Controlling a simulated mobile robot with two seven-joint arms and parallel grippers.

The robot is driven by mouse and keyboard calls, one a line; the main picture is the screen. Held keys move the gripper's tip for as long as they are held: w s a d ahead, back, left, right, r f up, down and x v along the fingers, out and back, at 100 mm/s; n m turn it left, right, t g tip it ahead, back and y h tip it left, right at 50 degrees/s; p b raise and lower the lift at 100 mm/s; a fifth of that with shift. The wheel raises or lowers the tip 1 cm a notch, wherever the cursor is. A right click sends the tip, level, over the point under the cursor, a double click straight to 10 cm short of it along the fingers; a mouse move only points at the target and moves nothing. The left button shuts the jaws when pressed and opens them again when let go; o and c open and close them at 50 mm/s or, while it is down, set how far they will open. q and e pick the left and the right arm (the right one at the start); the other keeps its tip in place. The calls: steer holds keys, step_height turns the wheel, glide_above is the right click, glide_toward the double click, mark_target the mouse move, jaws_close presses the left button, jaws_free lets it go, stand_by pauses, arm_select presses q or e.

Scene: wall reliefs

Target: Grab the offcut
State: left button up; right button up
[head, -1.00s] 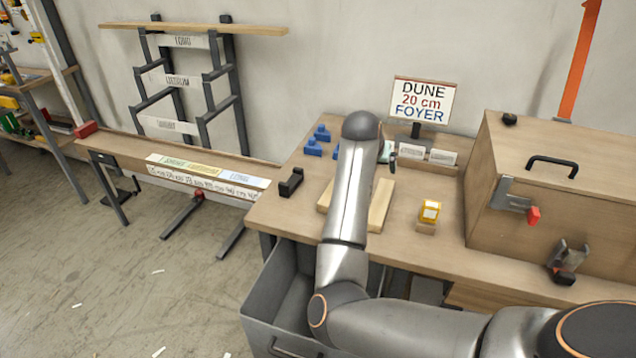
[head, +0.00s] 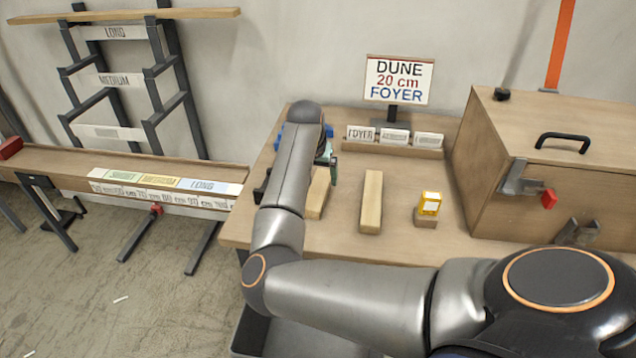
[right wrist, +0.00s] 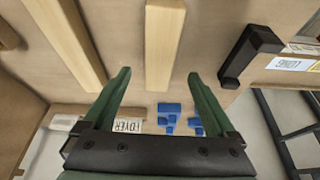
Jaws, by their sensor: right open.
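Two pale wood pieces lie on the workbench. The left one (head: 319,194) is partly covered by my right arm in the head view; the right one (head: 371,202) is in full view. I cannot tell which is the offcut. My right gripper (right wrist: 158,76) is open and empty, its green fingers spread. In the right wrist view the left wood piece (right wrist: 165,40) lines up between the fingertips, and the other (right wrist: 67,40) lies outside them. The gripper appears above the bench; in the head view it is mostly hidden behind my arm. My left gripper is not in view.
Blue blocks (right wrist: 168,115) and a black bracket (right wrist: 250,55) lie near the gripper. A yellow item on a small block (head: 429,204), a label holder (head: 395,142), a sign (head: 399,80) and a wooden box (head: 540,150) stand on the bench. A rack (head: 120,75) stands left.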

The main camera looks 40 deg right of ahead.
mark_target(319, 187)
steer(key=b+x, duration=0.1)
steer(key=x, duration=0.4)
steer(key=shift+w+d+f, duration=0.1)
steer(key=shift+d+f, duration=0.15)
steer(key=shift+f, duration=0.05)
steer(key=shift+c, duration=0.2)
jaws_close()
